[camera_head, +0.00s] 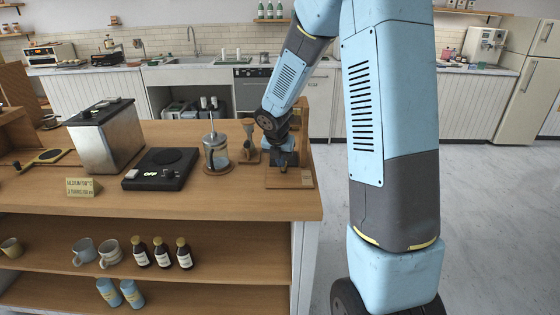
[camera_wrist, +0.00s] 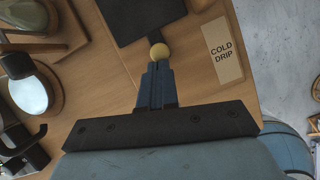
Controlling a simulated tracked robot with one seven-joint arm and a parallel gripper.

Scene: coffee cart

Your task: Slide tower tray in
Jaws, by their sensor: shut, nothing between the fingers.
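The cold drip tower's wooden base (camera_head: 284,181) stands at the counter's right end in the head view, with my arm in front of it. In the wrist view, a dark flat tray (camera_wrist: 137,14) shows at the top, with a round yellow knob (camera_wrist: 160,60) at its near edge. My gripper (camera_wrist: 158,70) is shut and empty, its fingertips right at the knob; I cannot tell whether they touch. In the head view my gripper (camera_head: 284,160) is low over the base, and the tray is hard to make out there. How far the tray is in is unclear.
A "COLD DRIP" label (camera_wrist: 222,50) lies right of the knob. A glass press (camera_head: 216,154), a wooden dripper stand (camera_head: 249,142), a black scale (camera_head: 161,169) and a steel box (camera_head: 104,138) stand to the left. The counter edge and open floor lie right.

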